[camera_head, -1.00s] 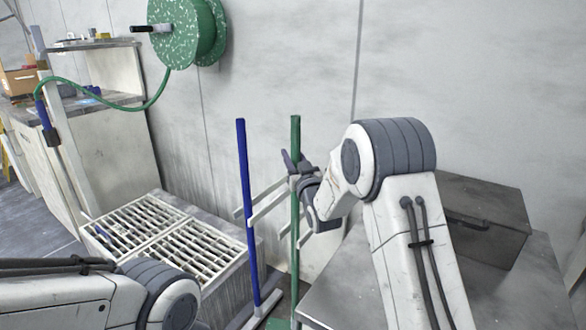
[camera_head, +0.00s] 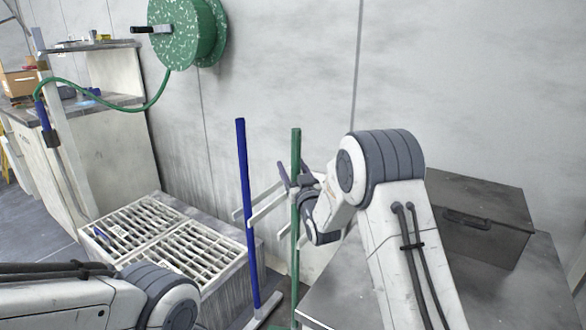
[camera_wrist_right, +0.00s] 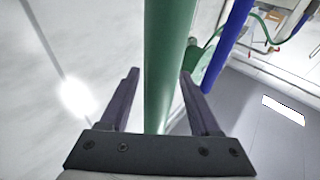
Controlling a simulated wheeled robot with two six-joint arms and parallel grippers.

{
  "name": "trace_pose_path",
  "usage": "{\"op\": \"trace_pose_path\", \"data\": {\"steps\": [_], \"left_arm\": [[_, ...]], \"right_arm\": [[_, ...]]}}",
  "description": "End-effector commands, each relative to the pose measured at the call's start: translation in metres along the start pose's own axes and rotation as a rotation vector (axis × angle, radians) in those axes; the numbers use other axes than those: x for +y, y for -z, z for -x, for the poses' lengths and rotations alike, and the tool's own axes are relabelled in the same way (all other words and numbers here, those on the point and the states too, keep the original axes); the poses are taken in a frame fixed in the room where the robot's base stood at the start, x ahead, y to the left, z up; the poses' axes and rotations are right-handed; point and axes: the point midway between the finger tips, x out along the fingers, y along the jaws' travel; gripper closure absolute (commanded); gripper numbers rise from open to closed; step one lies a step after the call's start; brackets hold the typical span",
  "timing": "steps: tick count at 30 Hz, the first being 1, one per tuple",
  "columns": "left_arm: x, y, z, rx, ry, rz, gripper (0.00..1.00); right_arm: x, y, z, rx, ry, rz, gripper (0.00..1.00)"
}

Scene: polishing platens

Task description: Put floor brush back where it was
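My right gripper (camera_head: 295,171) is around the upper part of this pole. In the right wrist view the green pole (camera_wrist_right: 166,60) passes between the two fingers (camera_wrist_right: 160,78). A gap shows on the left finger's side, and the fingers look open. I cannot tell whether the right finger touches the pole. My left arm is at lower left; its gripper is out of view.
A blue pole (camera_head: 246,190) stands just left of the green one. A slatted box (camera_head: 226,268) is at left, below a green hose reel (camera_head: 180,35). A grey table (camera_head: 520,295) with a dark metal box (camera_head: 490,215) is at right, close to my right arm.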

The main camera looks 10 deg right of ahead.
Motion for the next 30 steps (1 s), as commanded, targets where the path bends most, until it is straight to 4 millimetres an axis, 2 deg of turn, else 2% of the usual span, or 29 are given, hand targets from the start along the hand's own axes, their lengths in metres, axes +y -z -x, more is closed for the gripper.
{"op": "trace_pose_path", "data": {"steps": [7,18,21,30], "left_arm": [[0.0,0.0,0.004,0.0,0.0,0.0,0.26],[0.0,0.0,0.005,0.0,0.0,0.0,0.26],[0.0,0.0,0.005,0.0,0.0,0.0,0.26],[0.0,0.0,0.005,0.0,0.0,0.0,0.26]], "right_arm": [[0.0,0.004,0.001,-0.001,0.0,0.0,0.37],[0.0,0.002,0.059,-0.003,0.0,0.0,0.37],[0.0,0.002,0.07,-0.003,0.0,0.0,0.37],[0.0,0.003,0.075,0.0,0.0,0.0,0.37]]}}
